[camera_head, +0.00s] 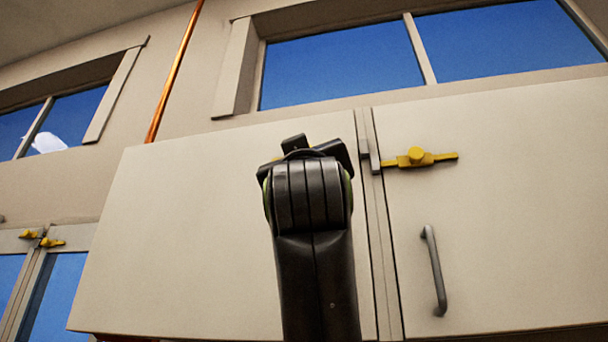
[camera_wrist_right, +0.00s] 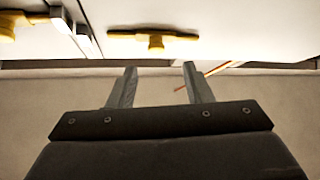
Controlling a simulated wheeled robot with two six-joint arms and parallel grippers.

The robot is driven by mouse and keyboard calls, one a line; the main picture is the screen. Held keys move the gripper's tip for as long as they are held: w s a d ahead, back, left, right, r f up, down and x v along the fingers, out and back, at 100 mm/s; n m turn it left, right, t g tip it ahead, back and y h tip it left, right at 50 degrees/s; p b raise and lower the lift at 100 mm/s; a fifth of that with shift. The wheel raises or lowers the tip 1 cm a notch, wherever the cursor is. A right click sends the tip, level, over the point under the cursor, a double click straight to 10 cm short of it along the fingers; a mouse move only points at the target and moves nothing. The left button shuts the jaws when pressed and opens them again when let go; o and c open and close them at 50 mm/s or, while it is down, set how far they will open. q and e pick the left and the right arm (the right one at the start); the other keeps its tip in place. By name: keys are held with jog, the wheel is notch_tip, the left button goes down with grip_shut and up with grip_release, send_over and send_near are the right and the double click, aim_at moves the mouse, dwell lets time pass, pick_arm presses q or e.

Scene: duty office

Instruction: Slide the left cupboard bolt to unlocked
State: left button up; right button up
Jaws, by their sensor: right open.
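The left cupboard bolt is yellow and almost wholly hidden behind my right gripper in the head view, where only a sliver of it (camera_head: 277,159) shows. In the right wrist view the bolt (camera_wrist_right: 153,38) shows as a yellow bar with a round knob, just beyond the fingertips. My left gripper is out of view.
The pale cupboard's right door (camera_head: 500,230) carries another yellow bolt (camera_head: 418,158) by a grey catch (camera_head: 370,156), and a grey handle (camera_head: 434,270). Windows (camera_head: 345,65) are above. An orange pipe (camera_head: 175,70) runs up the wall. Smaller yellow latches (camera_head: 50,242) sit at far left.

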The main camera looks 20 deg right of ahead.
jog(key=b+v, duration=0.5)
jog(key=v, duration=0.5)
jog(key=shift+w+f, duration=0.1)
dwell(0.3)
